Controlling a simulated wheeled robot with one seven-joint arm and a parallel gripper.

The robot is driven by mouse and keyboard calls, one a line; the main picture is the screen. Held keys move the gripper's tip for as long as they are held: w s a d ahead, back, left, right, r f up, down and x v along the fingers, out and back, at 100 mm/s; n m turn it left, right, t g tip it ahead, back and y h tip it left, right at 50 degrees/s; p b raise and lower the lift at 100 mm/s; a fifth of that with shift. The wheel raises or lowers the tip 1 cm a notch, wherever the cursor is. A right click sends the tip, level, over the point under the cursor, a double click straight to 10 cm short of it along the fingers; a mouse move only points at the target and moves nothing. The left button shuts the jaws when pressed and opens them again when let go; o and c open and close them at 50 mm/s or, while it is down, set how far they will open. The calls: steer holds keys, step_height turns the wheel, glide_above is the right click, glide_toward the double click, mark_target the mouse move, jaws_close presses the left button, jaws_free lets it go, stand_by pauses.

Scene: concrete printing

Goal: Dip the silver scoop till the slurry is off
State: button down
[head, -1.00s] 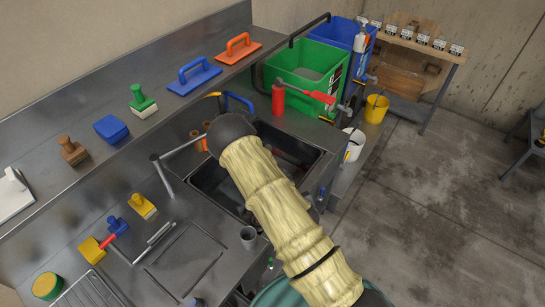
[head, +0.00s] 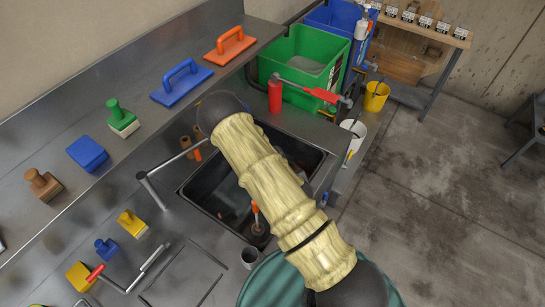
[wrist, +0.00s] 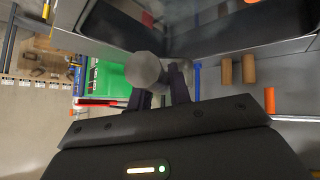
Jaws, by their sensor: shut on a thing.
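In the wrist view, my gripper (wrist: 160,94) is shut on a dull grey, round-ended piece that looks like the silver scoop (wrist: 145,69). The scoop's handle is mostly hidden by the fingers and the gripper body. I cannot tell how much slurry is on it. The dark sink basin (wrist: 150,20) shows beyond the fingers. In the head view my gripper and the scoop are hidden behind my arm, which reaches across the sink (head: 208,185). A green tub (head: 290,50) with grey contents stands past the sink; it also shows in the wrist view (wrist: 103,88).
A red bottle (head: 275,95) stands between sink and green tub. A blue tub (head: 335,20) is behind. An orange-handled tool (head: 256,215) stands in the sink. Floats and brushes line the ledge on the left.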

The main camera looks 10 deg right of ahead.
steer(key=shift+s+r, duration=0.1)
steer(key=shift+s, duration=0.05)
steer(key=shift+w+f+b, duration=0.25)
steer(key=shift+f+b, duration=0.05)
steer(key=shift+b, duration=0.2)
steer(key=shift+m+h, duration=0.7)
steer(key=shift+m, duration=0.1)
steer(key=w+f+b, duration=0.1)
steer(key=w+b, duration=0.1)
steer(key=b, duration=0.1)
steer(key=w+a+f+b, duration=0.1)
steer(key=w+b, duration=0.1)
steer(key=b, duration=0.2)
steer(key=w+f+b, duration=0.1)
steer(key=w+b, duration=0.1)
steer(key=b, duration=0.1)
steer(key=shift+w+a+f, duration=0.3)
steer(key=shift+w, duration=0.05)
steer(key=shift+w+a+b, duration=0.1)
steer(key=shift+w+b, duration=0.2)
steer(key=shift+b, duration=0.5)
steer(key=shift+w+r+m+b, duration=0.2)
steer(key=shift+w+m+b, duration=0.1)
steer(key=shift+w, duration=0.15)
steer(key=shift+s+r, duration=0.1)
steer(key=shift+s, duration=0.1)
